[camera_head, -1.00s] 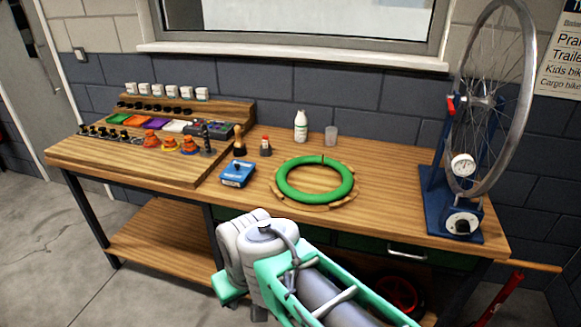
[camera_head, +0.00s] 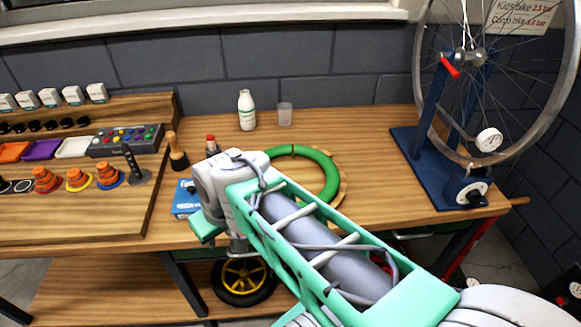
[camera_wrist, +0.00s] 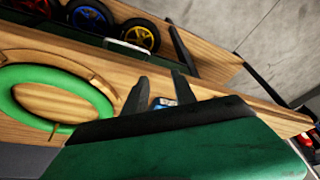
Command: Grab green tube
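The green tube (camera_head: 331,172) is a ring lying flat on a round wooden holder (camera_head: 342,184) on the bench. My arm hides its near left part in the head view. In the wrist view the tube (camera_wrist: 50,72) lies at the left, to the left of my gripper and apart from it. My gripper (camera_wrist: 159,83) has its two dark fingers spread with nothing held between them. In the head view the fingers are hidden behind my arm.
A blue box (camera_head: 184,200) lies left of the tube. Behind stand a red-capped bottle (camera_head: 211,145), a white bottle (camera_head: 247,110) and a clear cup (camera_head: 285,114). A blue wheel stand (camera_head: 430,155) stands at the right. Parts trays fill the left.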

